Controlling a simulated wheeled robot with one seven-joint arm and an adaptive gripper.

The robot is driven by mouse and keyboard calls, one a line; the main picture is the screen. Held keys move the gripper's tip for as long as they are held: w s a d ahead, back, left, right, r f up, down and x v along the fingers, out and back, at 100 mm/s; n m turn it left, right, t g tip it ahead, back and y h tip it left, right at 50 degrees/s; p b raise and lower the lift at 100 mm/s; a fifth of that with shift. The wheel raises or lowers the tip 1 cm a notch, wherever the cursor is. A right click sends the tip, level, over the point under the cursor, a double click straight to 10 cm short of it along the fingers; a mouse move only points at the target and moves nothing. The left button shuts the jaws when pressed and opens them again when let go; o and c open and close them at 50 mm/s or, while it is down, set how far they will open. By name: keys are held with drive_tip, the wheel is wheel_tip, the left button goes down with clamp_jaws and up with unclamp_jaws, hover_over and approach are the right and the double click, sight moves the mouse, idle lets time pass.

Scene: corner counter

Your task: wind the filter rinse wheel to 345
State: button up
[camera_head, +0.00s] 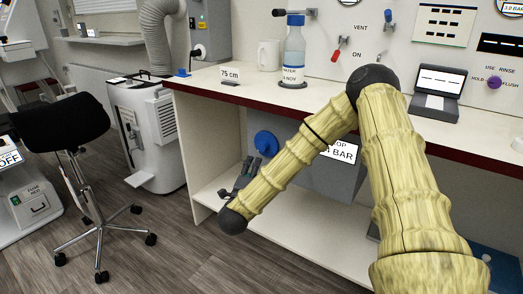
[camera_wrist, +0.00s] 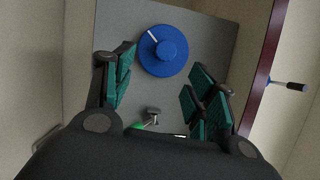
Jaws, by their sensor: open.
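A blue round wheel (camera_head: 266,143) with a raised hub is on the grey box (camera_head: 334,172) under the counter. In the wrist view the wheel (camera_wrist: 176,68) faces me, and a white mark on it points to the upper left. No scale or number around the wheel is readable. My gripper (camera_head: 243,174) is in front of the box, low and left of the wheel in the head view. In the wrist view its open, green-padded fingers (camera_wrist: 163,84) stand to either side, with the wheel between and beyond their tips. I see no contact.
The counter's dark red edge (camera_head: 290,108) overhangs the box. A dark-handled lever (camera_wrist: 286,86) juts out at right in the wrist view. A small metal valve (camera_wrist: 153,117) shows below the wheel. A black stool (camera_head: 62,122) stands at left. A water bottle (camera_head: 293,50) stands on the counter.

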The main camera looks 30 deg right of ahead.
sight(261, 149)
drive_tip(key=w+r+n+g+h+p, duration=0.25)
drive_tip(key=w+n+g+p, duration=0.3)
drive_tip(key=n+p, duration=0.6)
drive_tip(key=shift+w+d+f+n+g+h+b, duration=0.15)
drive_tip(key=shift+w+d+n+b, duration=0.35)
drive_tip(key=shift+d, duration=1)
drive_tip(key=shift+w+d+f+n+h+b, duration=0.1)
drive_tip(key=shift+w+d+n+b, duration=0.4)
drive_tip(key=shift+d, duration=1.05)
drive_tip(key=shift+w+d+f+n+g+h+b, duration=0.15)
drive_tip(key=shift+w+d+n+b, duration=0.3)
drive_tip(key=shift+d, duration=1.05)
drive_tip(key=shift+w, duration=0.15)
drive_tip(key=c, duration=1)
